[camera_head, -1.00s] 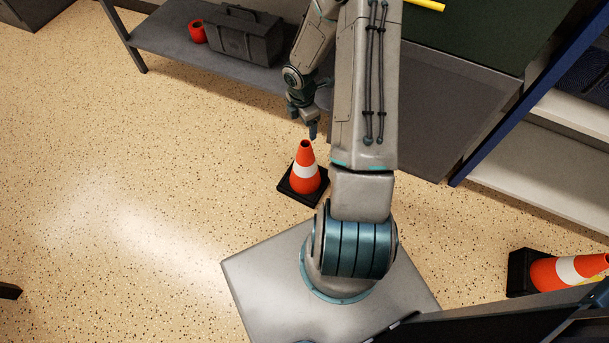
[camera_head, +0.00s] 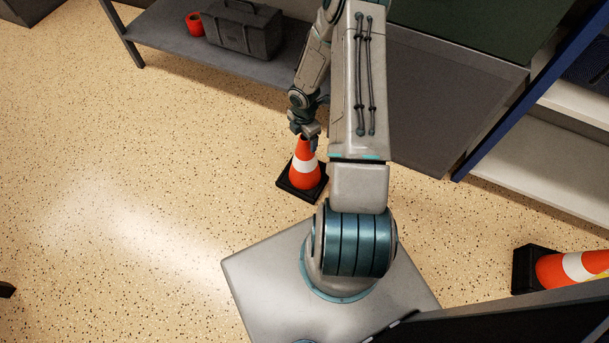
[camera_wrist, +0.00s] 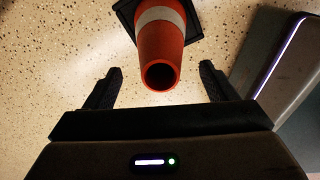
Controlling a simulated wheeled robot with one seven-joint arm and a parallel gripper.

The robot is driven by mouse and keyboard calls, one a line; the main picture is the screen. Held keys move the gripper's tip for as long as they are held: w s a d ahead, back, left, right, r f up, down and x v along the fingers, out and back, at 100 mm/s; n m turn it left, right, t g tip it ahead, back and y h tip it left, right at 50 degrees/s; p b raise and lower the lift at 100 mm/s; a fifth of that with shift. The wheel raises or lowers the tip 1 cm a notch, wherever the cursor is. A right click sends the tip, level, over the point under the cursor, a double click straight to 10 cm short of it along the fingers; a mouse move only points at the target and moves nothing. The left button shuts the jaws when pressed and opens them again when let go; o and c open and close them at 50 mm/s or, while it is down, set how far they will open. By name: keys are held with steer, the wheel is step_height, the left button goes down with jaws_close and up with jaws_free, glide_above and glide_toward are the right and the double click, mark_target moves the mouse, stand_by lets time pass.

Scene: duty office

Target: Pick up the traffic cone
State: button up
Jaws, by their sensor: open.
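An orange traffic cone (camera_head: 306,174) with a white band and a black square base stands upright on the speckled floor, just beyond my base. My gripper (camera_head: 308,142) is over the cone's top in the head view and hides its tip. In the wrist view the cone (camera_wrist: 160,45) shows its open top between and a little ahead of the two fingers. My gripper (camera_wrist: 160,88) is open there, with a finger on either side and a gap to the cone on both sides. I cannot tell exactly how far the fingertips reach down beside it.
A second orange and white cone (camera_head: 573,268) lies on its side at the lower right. A grey shelf (camera_head: 165,42) behind holds a dark toolbox (camera_head: 243,30) and a red roll (camera_head: 194,23).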

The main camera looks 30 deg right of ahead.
mark_target(305, 160)
step_height(305, 160, down, 4)
steer(key=shift+d+f+b, duration=0.15)
steer(key=shift+f+b, duration=0.05)
steer(key=shift+b, duration=0.8)
steer(key=shift+r, duration=0.1)
jaws_close()
steer(key=shift+r, duration=0.1)
